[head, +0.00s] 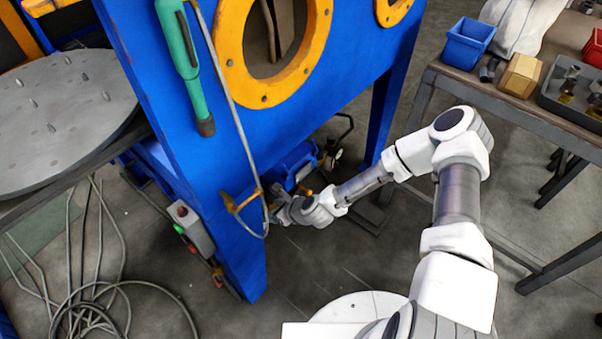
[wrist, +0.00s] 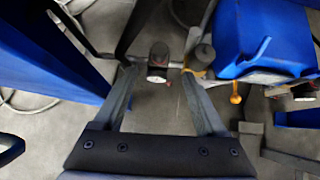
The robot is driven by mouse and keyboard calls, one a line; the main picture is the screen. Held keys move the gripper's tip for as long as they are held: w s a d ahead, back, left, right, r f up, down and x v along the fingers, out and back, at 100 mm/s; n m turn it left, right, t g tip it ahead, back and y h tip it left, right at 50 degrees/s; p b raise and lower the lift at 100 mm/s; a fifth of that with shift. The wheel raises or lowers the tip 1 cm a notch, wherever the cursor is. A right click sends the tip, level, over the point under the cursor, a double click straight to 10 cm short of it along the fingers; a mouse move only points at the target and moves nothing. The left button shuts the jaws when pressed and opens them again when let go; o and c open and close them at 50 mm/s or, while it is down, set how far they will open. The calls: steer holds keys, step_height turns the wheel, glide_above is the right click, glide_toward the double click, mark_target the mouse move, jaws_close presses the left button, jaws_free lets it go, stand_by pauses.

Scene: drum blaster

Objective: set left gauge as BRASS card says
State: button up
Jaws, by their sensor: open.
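My gripper (head: 281,211) is low down beside the blue cabinet's front leg in the head view. In the wrist view my gripper (wrist: 160,76) is open, its two fingers spread with nothing held. A small dark round-topped fitting with a pale band (wrist: 157,62) shows just beyond and between the fingertips; I cannot tell if it is a gauge or a knob. A grey cylindrical part (wrist: 203,55) with yellow beneath it is right of the right fingertip. I cannot make out a gauge dial or a BRASS card in either view.
The blue cabinet (head: 290,105) with orange rings stands over my gripper. A blue box (wrist: 262,38) and a small yellow handle (wrist: 235,93) are at right in the wrist view. A hose with an orange trigger (head: 243,200) hangs close by. A workbench (head: 520,108) stands at right.

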steer(key=d+r+n+g+h+p, duration=0.1)
steer(key=d+r+n+p, duration=0.1)
steer(key=d+r+n, duration=0.2)
steer(key=d+r+n+p, duration=0.3)
steer(key=d+r+n, duration=0.1)
steer(key=r, duration=0.7)
steer(key=shift+d+n+g+h, duration=0.35)
steer(key=shift+n+g+h, duration=0.05)
steer(key=shift+n, duration=0.2)
